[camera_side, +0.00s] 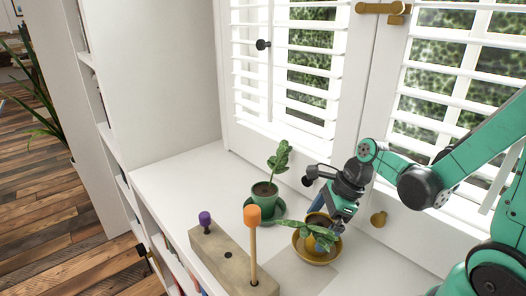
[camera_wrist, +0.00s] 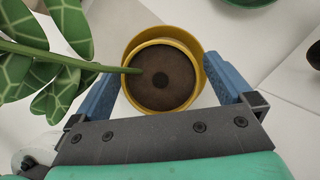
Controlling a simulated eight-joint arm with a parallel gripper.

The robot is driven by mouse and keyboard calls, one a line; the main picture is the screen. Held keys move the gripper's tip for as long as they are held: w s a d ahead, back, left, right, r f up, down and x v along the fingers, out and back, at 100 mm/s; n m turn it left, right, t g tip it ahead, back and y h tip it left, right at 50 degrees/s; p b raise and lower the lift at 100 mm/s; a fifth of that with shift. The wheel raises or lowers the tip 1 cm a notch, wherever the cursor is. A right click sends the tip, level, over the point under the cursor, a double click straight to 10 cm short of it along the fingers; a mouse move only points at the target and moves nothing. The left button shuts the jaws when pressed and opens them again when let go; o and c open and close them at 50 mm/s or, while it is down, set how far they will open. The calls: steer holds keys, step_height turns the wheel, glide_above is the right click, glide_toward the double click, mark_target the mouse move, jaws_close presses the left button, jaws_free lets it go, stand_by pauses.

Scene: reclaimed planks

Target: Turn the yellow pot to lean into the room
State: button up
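The yellow pot (camera_wrist: 161,107) is seen from above in the wrist view, filled with dark soil. A green stem runs from it to the left, ending in large pale-veined leaves (camera_wrist: 25,45). In the side view the pot (camera_side: 313,240) stands in a yellow saucer (camera_side: 300,252), partly hidden by its leaves. The saucer's rim (camera_wrist: 165,31) shows beyond the pot in the wrist view. My gripper (camera_wrist: 165,78) has its blue fingers on either side of the pot, with pale surface showing beside it. The gripper looks open; contact below the rim is hidden. It also shows in the side view (camera_side: 331,218).
A green pot (camera_side: 264,199) with an upright plant stands on a green saucer at the left. In front is a wooden block (camera_side: 216,252) with an orange-topped peg (camera_side: 252,225) and a purple knob (camera_side: 205,218). Shuttered windows (camera_side: 305,70) rise behind the white sill.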

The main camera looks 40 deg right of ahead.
steer(key=shift+r, duration=0.1)
steer(key=shift+v, duration=2.65)
steer(key=n, duration=0.3)
steer(key=n+h, duration=0.1)
steer(key=n, duration=0.1)
steer(key=shift+w+a+r, duration=0.15)
steer(key=shift+a+r, duration=0.25)
steer(key=a+n+t, duration=0.1)
steer(key=n, duration=0.4)
steer(key=w+r+n+t+h, duration=0.1)
steer(key=n, duration=0.4)
steer(key=a+r+n+h, duration=0.1)
steer(key=n, duration=0.5)
steer(key=shift+w+a+r+t, duration=0.2)
steer(key=shift+a+t, duration=0.1)
steer(key=shift+t, duration=0.1)
steer(key=n, duration=0.3)
steer(key=a+r+n+t, duration=0.1)
steer(key=n, duration=0.1)
steer(key=shift+w+r+h, duration=0.1)
steer(key=shift+w+h, duration=0.05)
steer(key=shift+h, duration=0.15)
